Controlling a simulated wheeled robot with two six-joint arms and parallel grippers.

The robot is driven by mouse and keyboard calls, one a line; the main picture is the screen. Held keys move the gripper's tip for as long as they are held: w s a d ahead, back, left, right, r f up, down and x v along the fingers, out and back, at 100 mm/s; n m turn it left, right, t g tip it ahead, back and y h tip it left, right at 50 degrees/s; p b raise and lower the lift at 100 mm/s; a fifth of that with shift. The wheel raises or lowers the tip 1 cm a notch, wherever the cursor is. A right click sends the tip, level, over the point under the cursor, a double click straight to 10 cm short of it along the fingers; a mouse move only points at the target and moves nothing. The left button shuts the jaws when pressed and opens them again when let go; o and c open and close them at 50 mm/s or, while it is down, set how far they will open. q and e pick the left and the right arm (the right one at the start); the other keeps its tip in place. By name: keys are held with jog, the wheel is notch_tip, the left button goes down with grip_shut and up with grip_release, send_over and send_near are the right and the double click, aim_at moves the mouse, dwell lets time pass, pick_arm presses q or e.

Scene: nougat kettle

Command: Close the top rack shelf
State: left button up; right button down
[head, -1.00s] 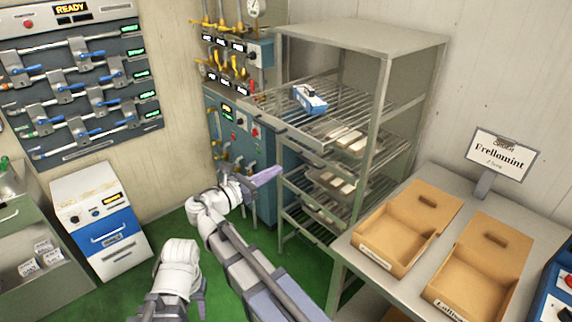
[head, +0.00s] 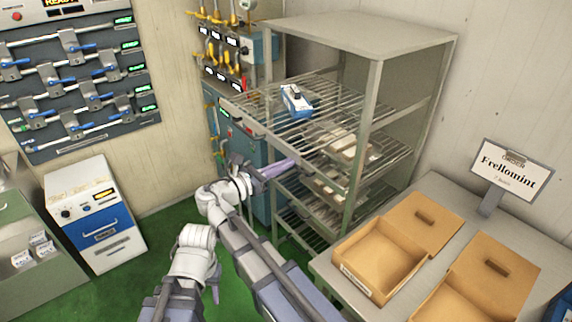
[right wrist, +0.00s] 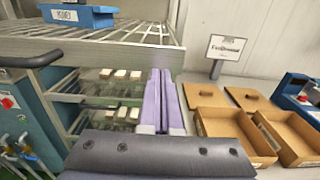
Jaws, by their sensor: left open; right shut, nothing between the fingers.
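The top rack shelf (head: 262,104) is a wire grid pulled out of the grey metal rack (head: 366,140), its front end sticking out to the left. A blue box (head: 296,100) lies on it. The shelf's front rail and a dark handle (right wrist: 32,60) show in the right wrist view, with the blue box (right wrist: 78,16) on top. My right gripper (head: 280,168) has purple fingers, shut and empty, below the extended shelf. Its fingers also show in the right wrist view (right wrist: 158,98); contact with the shelf cannot be told.
Lower rack shelves hold pale bars (head: 340,142). Right of the rack, a grey table (head: 330,268) carries open cardboard boxes (head: 378,262) and a Frellomint sign (head: 508,170). A blue-green machine (head: 236,146) stands behind the shelf's front. Green floor is open at left.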

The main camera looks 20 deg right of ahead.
jog(key=shift+a+r, duration=0.1)
jog(key=shift+a, duration=0.05)
send_near(341, 136)
jog(key=w+d+f, duration=0.1)
jog(key=w+d, duration=0.1)
jog(key=d, duration=0.1)
jog(key=w+d+f, duration=0.1)
jog(key=w+d, duration=0.1)
jog(key=d, duration=0.2)
jog(key=w+d, duration=0.2)
jog(key=d, duration=0.2)
jog(key=shift+w+d+f, duration=0.15)
jog(key=shift+w+f, duration=0.25)
jog(key=shift+d+r, duration=0.1)
jog(key=shift+w+d+r, duration=0.1)
